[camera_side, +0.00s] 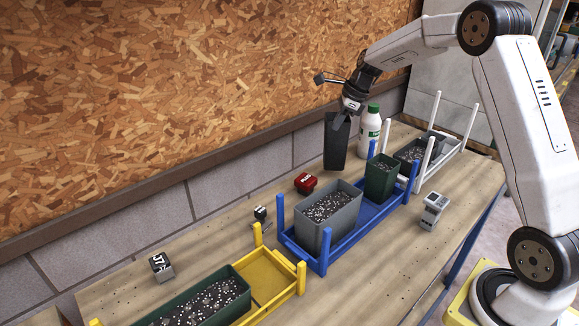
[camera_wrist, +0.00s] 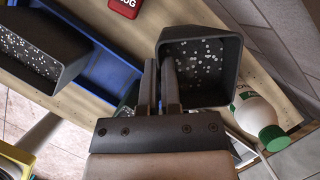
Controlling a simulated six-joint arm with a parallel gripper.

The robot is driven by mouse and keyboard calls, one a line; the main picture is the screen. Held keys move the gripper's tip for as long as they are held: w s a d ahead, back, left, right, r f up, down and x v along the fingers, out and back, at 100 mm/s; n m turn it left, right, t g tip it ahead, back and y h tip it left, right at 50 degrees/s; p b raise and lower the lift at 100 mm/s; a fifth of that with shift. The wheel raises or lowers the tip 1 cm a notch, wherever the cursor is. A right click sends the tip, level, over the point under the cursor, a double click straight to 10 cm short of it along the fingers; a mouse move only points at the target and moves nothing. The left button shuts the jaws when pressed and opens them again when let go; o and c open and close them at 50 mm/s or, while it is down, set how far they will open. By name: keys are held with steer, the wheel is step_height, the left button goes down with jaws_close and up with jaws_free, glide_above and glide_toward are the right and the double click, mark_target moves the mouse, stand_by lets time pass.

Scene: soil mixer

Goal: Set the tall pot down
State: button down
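The tall dark pot (camera_side: 336,150) is upright at the back of the table, left of the white bottle. In the wrist view the pot (camera_wrist: 222,97) is seen from above, with dark, white-speckled soil inside. My gripper (camera_side: 349,106) is above it, at its rim. In the wrist view my gripper (camera_wrist: 160,72) has its fingers close together at the pot's left wall, and they look shut on it. The pot's base shows against the tabletop; I cannot tell whether it touches.
A white bottle with a green cap (camera_side: 369,130) stands just right of the pot. A blue tray (camera_side: 345,238) holds a grey pot (camera_side: 341,215) and a green pot (camera_side: 381,177). A red block (camera_side: 305,182) lies left. A white rack (camera_side: 444,157) and yellow tray (camera_side: 263,272) flank the blue tray.

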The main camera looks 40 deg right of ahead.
mark_target(337, 133)
steer(key=shift+f, duration=1.95)
steer(key=c, duration=0.8)
jaws_free()
steer(key=v, duration=1.2)
steer(key=shift+a, duration=0.1)
